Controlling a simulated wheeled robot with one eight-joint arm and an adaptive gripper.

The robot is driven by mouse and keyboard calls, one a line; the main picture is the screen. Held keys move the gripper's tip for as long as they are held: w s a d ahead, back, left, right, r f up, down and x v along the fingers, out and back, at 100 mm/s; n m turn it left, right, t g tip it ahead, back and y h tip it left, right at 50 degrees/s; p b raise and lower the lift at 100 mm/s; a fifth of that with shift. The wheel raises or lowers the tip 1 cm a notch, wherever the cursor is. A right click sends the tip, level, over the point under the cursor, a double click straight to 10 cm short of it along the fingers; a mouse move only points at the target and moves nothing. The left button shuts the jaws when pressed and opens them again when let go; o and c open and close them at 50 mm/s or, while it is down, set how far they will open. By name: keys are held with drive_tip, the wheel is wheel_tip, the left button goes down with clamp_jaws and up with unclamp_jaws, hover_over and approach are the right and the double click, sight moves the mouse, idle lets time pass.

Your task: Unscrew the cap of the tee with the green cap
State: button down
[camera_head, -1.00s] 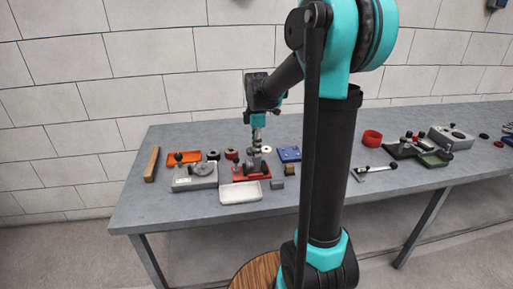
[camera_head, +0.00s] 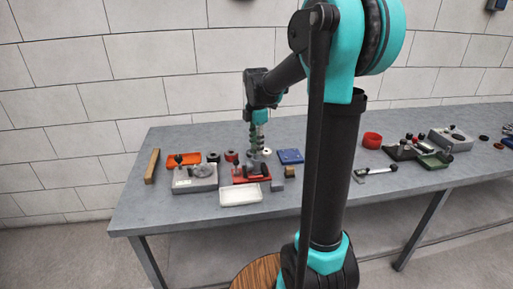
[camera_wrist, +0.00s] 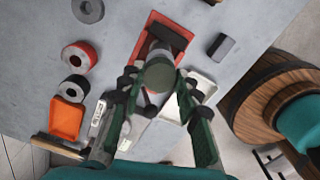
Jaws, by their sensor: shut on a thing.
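The green cap (camera_wrist: 159,76) shows as a dark green round top between my fingers in the wrist view. My gripper (camera_wrist: 158,80) is shut on it, one finger on each side. A grey body, likely the tee (camera_wrist: 158,47), shows just beyond the cap over a red fixture (camera_wrist: 180,33). In the head view my gripper (camera_head: 256,148) points down over the red fixture (camera_head: 250,176) on the bench. The cap is too small to make out there. Whether it is still seated on the tee is hidden.
A white tray (camera_head: 241,194) lies in front of the fixture. A grey fixture (camera_head: 194,179) stands left, a blue tray (camera_head: 290,156) right. An orange tray (camera_head: 184,158) and a wooden bar (camera_head: 152,166) lie farther left. A red ring (camera_head: 372,140) stands right.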

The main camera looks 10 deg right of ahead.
drive_tip(key=shift+r, duration=1.45)
drive_tip(key=shift+s, duration=0.15)
